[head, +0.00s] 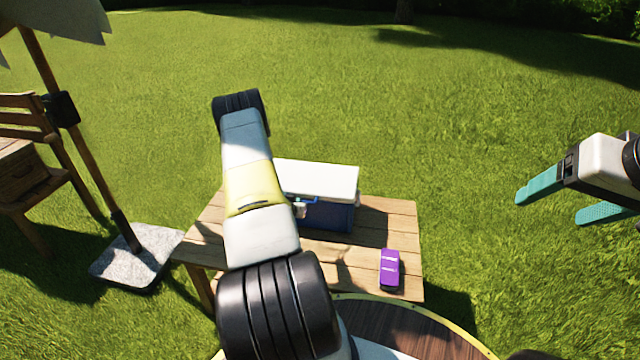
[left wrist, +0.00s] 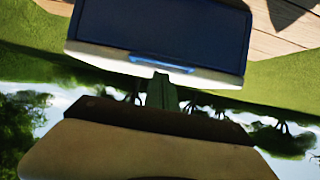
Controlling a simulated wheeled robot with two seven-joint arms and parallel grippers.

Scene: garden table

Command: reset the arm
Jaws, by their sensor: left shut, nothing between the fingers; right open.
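My left arm reaches up across the middle of the head view and bends at its far end; its gripper is hidden there. In the left wrist view my left gripper (left wrist: 161,92) shows its greenish fingers closed together with nothing between them. The fingertips point toward a blue cooler with a white lid; whether they touch it I cannot tell. My right gripper (head: 560,202) is at the right edge of the head view, over the grass, with its two teal fingers spread apart and empty.
The cooler (head: 327,214) stands on a wooden table (head: 385,215), partly covered by my left arm. A purple object (head: 389,269) lies near the table's front right. A parasol pole on a stone base (head: 136,262) and a wooden chair (head: 22,165) stand left. Open grass lies beyond.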

